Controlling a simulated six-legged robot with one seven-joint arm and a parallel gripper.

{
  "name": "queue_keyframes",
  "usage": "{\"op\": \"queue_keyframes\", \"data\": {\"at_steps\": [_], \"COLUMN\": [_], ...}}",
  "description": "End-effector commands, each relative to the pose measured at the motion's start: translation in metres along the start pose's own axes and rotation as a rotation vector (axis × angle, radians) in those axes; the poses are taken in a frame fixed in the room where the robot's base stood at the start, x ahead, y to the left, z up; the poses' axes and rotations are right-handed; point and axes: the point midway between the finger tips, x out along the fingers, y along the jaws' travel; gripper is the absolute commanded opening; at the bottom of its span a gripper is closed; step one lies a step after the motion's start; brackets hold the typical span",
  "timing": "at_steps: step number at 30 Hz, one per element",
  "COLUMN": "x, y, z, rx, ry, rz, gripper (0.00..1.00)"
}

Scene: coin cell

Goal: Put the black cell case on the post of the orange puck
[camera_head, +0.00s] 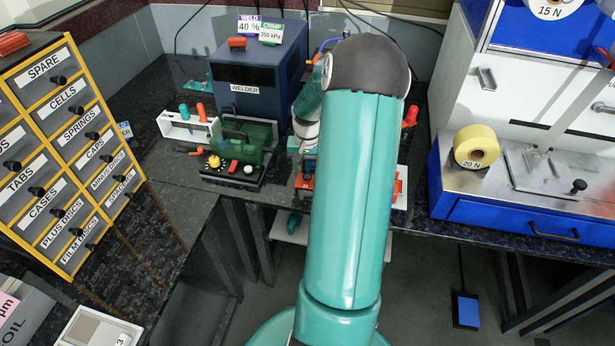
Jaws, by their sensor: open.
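My teal arm rises through the middle of the view and bends away over the bench. It hides much of the work area behind it. My gripper is not visible behind the arm. I cannot make out the black cell case or the orange puck with its post. Orange-red parts (305,181) show just left of the arm on the bench, and more show on its right side. I cannot tell what they belong to.
A blue welder (255,72) stands at the back, with a green device (245,140) and a black control box (232,173) before it. A labelled drawer cabinet (60,140) is at left. A yellow roll (475,147) sits on the blue bench unit (480,213) at right.

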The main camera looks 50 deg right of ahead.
Motion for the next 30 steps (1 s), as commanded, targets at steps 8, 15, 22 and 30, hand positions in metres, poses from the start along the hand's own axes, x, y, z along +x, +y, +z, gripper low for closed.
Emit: {"op": "queue_keyframes", "data": {"at_steps": [8,15,22,30], "x": [0.014,0.015,0.018,0.019], "y": [0.0,0.0,0.0,0.001], "z": [0.0,0.0,0.0,0.0], "rx": [0.0,-0.001,-0.002,0.0], "ry": [0.001,0.001,0.0,0.0], "rz": [0.0,0.0,0.001,0.001], "gripper": [0.52,0.52,0.52,0.52]}}
